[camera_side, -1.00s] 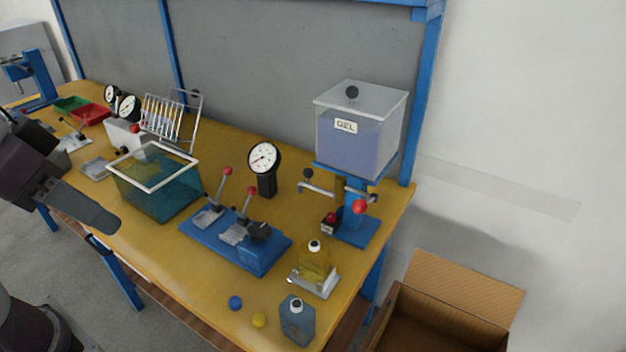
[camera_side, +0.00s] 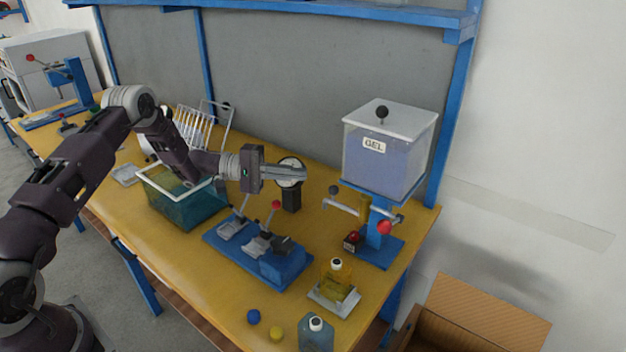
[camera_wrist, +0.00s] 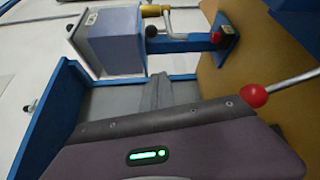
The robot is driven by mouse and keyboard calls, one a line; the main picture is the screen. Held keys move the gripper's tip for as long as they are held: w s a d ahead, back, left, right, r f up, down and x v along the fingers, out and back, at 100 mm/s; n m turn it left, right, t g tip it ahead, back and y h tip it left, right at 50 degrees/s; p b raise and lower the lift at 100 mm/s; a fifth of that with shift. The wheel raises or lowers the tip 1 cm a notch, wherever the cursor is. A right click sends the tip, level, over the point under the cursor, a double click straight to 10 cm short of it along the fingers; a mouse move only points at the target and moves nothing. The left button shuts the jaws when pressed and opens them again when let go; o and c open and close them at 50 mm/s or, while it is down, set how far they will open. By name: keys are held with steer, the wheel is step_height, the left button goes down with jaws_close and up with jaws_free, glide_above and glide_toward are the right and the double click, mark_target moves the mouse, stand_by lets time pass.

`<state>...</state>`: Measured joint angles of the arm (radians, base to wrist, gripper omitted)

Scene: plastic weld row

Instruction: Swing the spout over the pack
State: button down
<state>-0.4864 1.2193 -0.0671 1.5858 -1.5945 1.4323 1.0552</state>
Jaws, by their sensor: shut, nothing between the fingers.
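The spout (camera_side: 343,208) is a thin metal pipe with a black knob, pointing left from the blue stand under the clear GEL tank (camera_side: 385,160). The pack (camera_side: 338,284) is a yellow, white-capped pouch standing on a metal tray in front of the stand; the spout end lies behind it, not above it. My gripper (camera_side: 303,173) is shut and empty, held in the air left of the spout, in front of the dial gauge. In the wrist view my gripper (camera_wrist: 160,80) points towards the tank (camera_wrist: 112,42); the pack is not clearly visible there.
A dial gauge (camera_side: 291,195) stands behind my fingers. Below is a blue base (camera_side: 250,252) with red-knobbed levers. A teal tank (camera_side: 185,205) is at left. A red ball knob (camera_side: 384,227) sits by the stand. A blue-grey bottle (camera_side: 316,335) is at the front edge.

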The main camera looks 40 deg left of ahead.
steer(key=x, duration=0.9)
steer(key=shift+s+d+r, duration=0.15)
steer(key=shift+s, duration=0.5)
steer(key=shift+s+d+r, duration=0.1)
steer(key=shift+s+d, duration=0.05)
steer(key=shift+s, duration=0.5)
steer(key=shift+s+d+r, duration=0.1)
steer(key=shift+s+r, duration=0.05)
steer(key=shift+s, duration=0.5)
steer(key=shift+s, duration=0.15)
